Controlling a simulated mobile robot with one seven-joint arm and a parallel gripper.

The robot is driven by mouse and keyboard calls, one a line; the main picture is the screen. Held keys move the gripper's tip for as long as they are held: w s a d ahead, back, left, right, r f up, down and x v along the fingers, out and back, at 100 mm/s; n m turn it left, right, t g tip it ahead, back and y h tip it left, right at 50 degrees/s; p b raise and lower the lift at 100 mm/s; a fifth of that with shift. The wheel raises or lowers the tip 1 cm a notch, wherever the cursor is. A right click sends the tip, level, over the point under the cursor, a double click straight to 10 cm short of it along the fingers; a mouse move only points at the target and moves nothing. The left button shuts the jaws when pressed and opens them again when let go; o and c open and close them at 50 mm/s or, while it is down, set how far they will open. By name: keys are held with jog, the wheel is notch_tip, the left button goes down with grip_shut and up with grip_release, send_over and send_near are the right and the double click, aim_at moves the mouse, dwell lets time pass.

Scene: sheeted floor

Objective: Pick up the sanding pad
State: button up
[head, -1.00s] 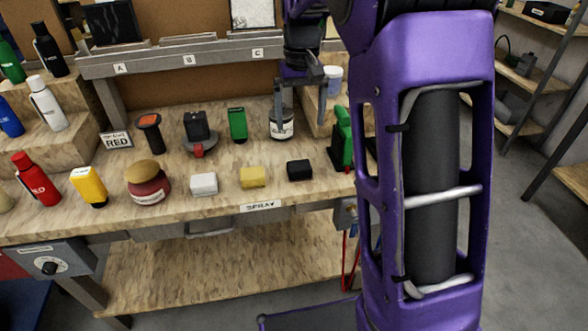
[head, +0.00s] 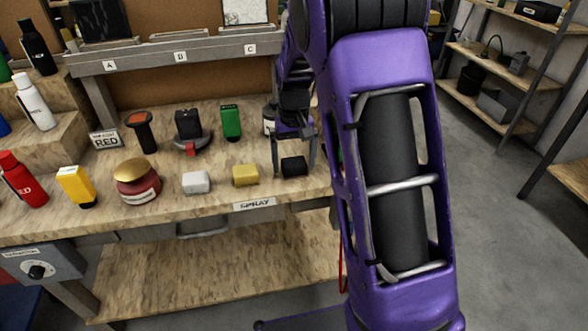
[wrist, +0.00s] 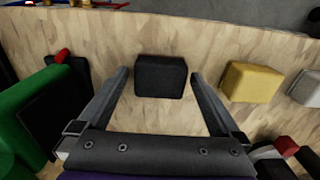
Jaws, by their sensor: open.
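A small black block (head: 294,166), which looks like the sanding pad, lies on the wooden bench near its front edge, right of the yellow block. My gripper (head: 293,172) is open and points down at it, one finger on each side in the picture. In the wrist view the black block (wrist: 160,77) appears between the two open fingertips (wrist: 160,73), with gaps on both sides. I see no contact, and cannot tell how far the fingertips are above the bench.
A yellow block (head: 245,175) and a white block (head: 196,182) lie to the left. A lidded jar (head: 136,184) stands farther left. A green object (wrist: 40,110) stands close to my left finger in the wrist view. The bench's front edge is close to the black block.

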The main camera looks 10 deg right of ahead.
aim_at(294, 161)
jog(key=shift+f, duration=0.3)
jog(key=c, duration=1.4)
notch_tip(294, 161, up, 10)
jog(key=shift+r+p, duration=0.1)
jog(key=shift+p, duration=0.85)
jog(key=shift+c, duration=0.2)
